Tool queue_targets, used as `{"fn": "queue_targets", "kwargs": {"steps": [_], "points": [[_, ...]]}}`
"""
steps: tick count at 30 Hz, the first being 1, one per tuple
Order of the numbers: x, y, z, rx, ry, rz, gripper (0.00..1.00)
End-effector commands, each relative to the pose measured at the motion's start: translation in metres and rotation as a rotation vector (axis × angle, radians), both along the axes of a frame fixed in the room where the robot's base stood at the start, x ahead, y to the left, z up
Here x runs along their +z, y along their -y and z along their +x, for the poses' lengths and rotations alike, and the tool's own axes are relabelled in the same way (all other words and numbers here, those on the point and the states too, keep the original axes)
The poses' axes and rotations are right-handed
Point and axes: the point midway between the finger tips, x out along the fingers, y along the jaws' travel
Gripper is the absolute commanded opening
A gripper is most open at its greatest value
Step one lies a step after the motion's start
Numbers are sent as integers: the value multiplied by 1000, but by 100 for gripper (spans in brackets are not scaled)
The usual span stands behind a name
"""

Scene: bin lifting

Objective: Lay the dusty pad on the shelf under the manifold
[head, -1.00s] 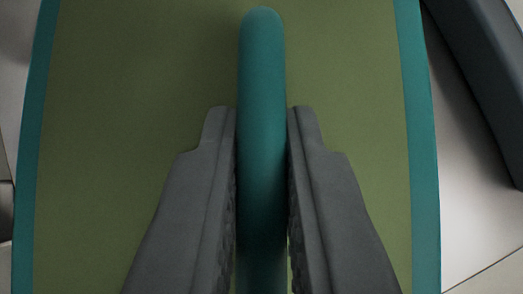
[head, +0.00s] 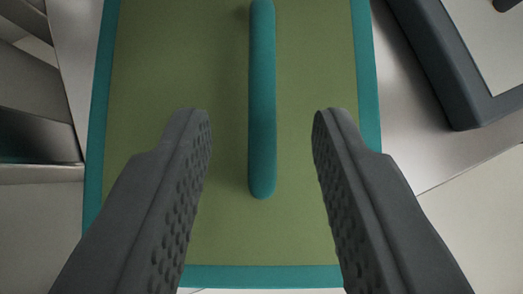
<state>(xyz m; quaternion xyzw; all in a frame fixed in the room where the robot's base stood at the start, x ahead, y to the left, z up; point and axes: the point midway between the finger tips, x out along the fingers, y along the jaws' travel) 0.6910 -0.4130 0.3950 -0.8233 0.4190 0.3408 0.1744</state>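The pad (head: 225,235) is an olive-green panel with a teal border and a raised teal bar handle (head: 262,120) along its middle. It lies flat on a light grey metal surface, its near edge showing at the bottom of the view. My gripper (head: 262,115) is open, one finger on each side of the handle with clear gaps, touching neither side. It appears to be above the pad. The far end of the pad is out of view. No manifold can be made out.
The light metal surface (head: 415,140) shows right of the pad. A dark grey framed object with a pale inside (head: 455,75) stands at the upper right, apart from the pad. Grey metal structure (head: 35,110) lies close along the left side. Pale floor shows at lower right.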

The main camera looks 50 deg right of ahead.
Motion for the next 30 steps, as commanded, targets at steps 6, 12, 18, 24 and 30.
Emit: {"fn": "queue_targets", "kwargs": {"steps": [6, 12, 18, 24, 30], "points": [[25, -20, -14, -1, 1, 0, 34], [37, -30, -22, -1, 1, 0, 34], [40, -33, -24, -1, 1, 0, 34], [40, -33, -24, -1, 1, 0, 34], [40, -33, -24, -1, 1, 0, 34]]}}
